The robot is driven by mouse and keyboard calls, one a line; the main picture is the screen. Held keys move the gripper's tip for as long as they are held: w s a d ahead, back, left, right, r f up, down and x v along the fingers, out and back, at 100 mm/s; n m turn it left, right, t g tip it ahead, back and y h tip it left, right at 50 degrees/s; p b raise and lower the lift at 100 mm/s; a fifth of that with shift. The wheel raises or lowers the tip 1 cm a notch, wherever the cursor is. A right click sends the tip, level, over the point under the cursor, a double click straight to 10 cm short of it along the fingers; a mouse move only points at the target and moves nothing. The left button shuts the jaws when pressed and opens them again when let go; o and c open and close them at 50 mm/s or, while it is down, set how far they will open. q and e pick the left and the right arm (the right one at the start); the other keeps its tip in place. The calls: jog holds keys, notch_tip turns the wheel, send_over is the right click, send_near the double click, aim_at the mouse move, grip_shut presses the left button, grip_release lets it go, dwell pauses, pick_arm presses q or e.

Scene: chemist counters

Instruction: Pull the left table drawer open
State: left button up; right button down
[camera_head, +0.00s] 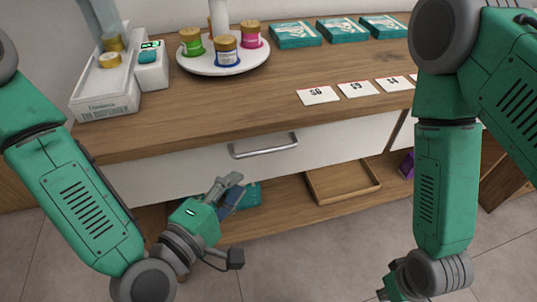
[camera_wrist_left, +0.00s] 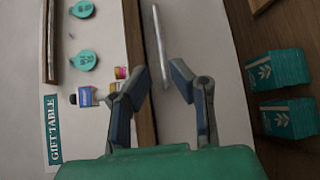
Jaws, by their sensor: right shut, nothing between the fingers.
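The left drawer has a white front (camera_head: 195,172) below the wooden countertop and looks closed. Its silver bar handle (camera_head: 263,147) runs along the front. My left gripper (camera_head: 234,187) is below and left of the handle in the head view, in front of the lower shelf. In the left wrist view its two fingers (camera_wrist_left: 161,82) are apart with nothing between them. The handle (camera_wrist_left: 159,45) lies ahead, in line with the gap between the fingers, and no contact shows. My right arm hangs at the right; its fingers are outside the picture.
The countertop (camera_head: 280,105) holds a dispenser (camera_head: 105,100), a round white tray (camera_head: 195,66) with jars, price cards (camera_head: 318,95) and teal boxes (camera_head: 296,35). An open wooden tray (camera_head: 342,187) is on the lower shelf. Floor in front is clear.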

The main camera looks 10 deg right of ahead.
aim_at(269, 149)
pick_arm(q)
jog(key=b+x, duration=0.1)
jog(key=x, duration=1.1)
jog(key=shift+w+d, duration=0.25)
jog(key=shift+f, duration=0.1)
grip_shut()
